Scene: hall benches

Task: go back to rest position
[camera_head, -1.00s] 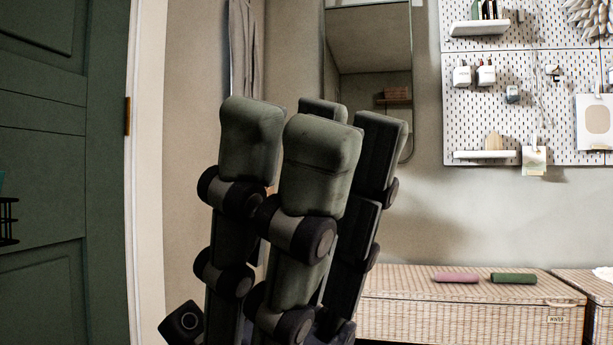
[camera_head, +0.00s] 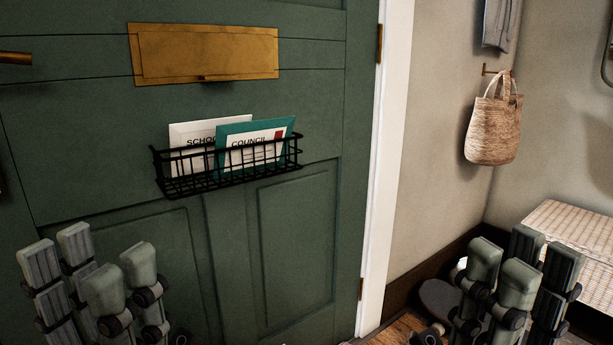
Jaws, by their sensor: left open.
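My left gripper (camera_head: 90,268) is at the lower left of the head view, fingers pointing up, in front of the green door. Its finger pairs stand apart, with nothing seen between them. My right gripper (camera_head: 523,265) is at the lower right, also pointing up, in front of the wicker bench box. Its fingers overlap in the view, so its opening is unclear; no held object shows. The lower parts of both arms are outside the picture.
The green door (camera_head: 270,240) has a brass letter plate (camera_head: 205,52) and a black wire basket (camera_head: 230,172) with two envelopes. A woven bag (camera_head: 494,130) hangs on the wall. A wicker bench box (camera_head: 580,225) stands at right. A skateboard (camera_head: 438,297) is near the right gripper.

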